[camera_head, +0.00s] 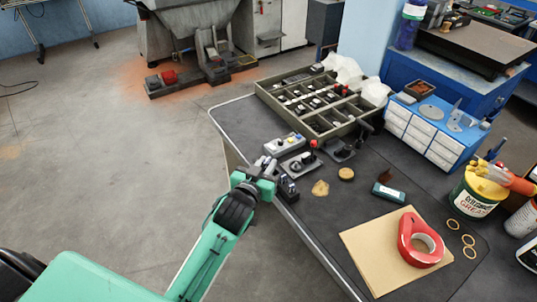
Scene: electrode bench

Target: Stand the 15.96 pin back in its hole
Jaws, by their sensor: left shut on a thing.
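My left gripper (268,166) reaches in from the lower left and is over the near left edge of the dark bench. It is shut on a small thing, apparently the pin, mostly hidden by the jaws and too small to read. Just beyond it is a light grey block (284,145) with small coloured parts on top. Right of the gripper is a grey block (299,166) with a dark knob and a red-topped part. A dark block (288,191) stands close beside the gripper at the bench edge. I cannot make out the hole or any size marking. My right gripper is not in view.
A divided tray (264,91) of small dark parts lies at the back. A blue drawer unit (440,150), a yellow-lidded tub (472,196) and a red tape roll (420,240) on brown paper (362,244) stand right. The bench's front middle (325,225) is clear.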

